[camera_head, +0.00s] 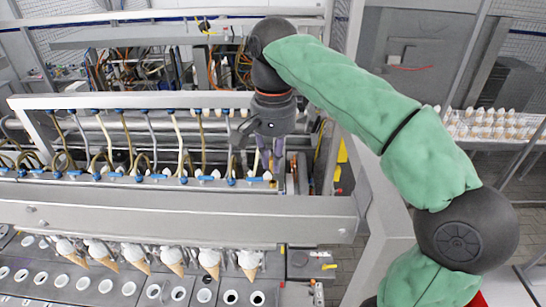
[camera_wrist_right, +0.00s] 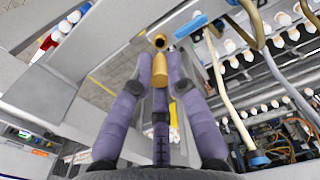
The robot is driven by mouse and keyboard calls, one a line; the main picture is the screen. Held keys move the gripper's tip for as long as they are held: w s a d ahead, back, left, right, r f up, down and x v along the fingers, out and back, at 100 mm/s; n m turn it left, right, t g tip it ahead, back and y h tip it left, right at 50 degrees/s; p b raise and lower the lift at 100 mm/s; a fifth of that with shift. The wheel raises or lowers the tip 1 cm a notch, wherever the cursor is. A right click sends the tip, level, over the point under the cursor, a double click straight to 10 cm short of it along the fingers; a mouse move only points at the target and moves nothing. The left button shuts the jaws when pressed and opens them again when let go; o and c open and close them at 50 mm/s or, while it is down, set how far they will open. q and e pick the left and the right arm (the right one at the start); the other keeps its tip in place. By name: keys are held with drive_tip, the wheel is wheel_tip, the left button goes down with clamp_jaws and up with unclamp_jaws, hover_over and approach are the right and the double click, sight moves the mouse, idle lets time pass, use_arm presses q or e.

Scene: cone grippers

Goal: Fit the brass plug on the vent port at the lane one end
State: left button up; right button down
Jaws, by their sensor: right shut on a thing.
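My right gripper (camera_head: 268,158) comes down from above at the right end of the row of blue fittings. In the right wrist view its purple fingers (camera_wrist_right: 161,75) are shut on the brass plug (camera_wrist_right: 160,68), a small gold cylinder. Just beyond the plug is the vent port (camera_wrist_right: 159,41), a brass ring with a dark opening. The plug and the port look close but apart; I cannot tell the exact gap. In the head view the fingers hide most of the plug. My left gripper is in neither view.
A row of blue fittings with hoses (camera_head: 152,177) runs left of the gripper. Another cone tray (camera_head: 495,125) stands at the right.

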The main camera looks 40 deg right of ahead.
drive_tip(key=shift+r+p, duration=0.8)
drive_tip(key=shift+r, duration=0.15)
drive_tip(key=shift+f, duration=0.1)
